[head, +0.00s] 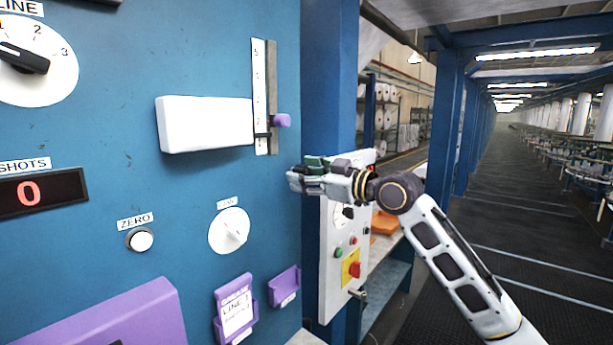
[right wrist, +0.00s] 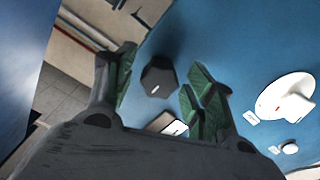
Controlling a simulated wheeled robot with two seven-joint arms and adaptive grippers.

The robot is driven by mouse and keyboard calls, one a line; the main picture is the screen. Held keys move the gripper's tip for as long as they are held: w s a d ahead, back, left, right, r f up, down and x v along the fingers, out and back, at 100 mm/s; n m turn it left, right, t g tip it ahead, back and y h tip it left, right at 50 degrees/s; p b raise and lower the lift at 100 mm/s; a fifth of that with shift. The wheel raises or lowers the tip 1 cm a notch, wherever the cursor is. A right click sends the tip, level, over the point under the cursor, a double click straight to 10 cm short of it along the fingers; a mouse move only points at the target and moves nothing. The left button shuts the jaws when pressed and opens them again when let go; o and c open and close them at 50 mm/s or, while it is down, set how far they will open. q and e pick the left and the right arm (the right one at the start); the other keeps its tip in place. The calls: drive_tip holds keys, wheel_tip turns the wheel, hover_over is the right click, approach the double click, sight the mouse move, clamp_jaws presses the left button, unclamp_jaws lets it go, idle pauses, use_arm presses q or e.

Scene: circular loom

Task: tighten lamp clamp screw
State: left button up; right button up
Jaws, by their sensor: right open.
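A dark lobed knob (right wrist: 158,78), which looks like the clamp screw, shows in the right wrist view against the blue panel. My right gripper (right wrist: 158,88) is open, with its green-padded fingers to either side of the knob in that view. I cannot tell whether they touch it or how deep they reach. In the head view my right gripper (head: 298,175) points left toward the panel's right edge, below the purple slider tab (head: 282,120). The knob cannot be made out there. A plain white box (head: 205,123), possibly the lamp, sits on the panel. My left gripper is out of view.
The blue panel (head: 120,90) carries a white dial (head: 229,231), a ZERO button (head: 141,240), a vertical scale (head: 260,95) and purple holders (head: 284,287). A white control box (head: 338,250) stands behind my right gripper. The aisle at right is open floor.

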drive_tip(key=b+v, duration=0.1)
drive_tip(key=v, duration=0.6)
drive_tip(key=shift+b, duration=0.4)
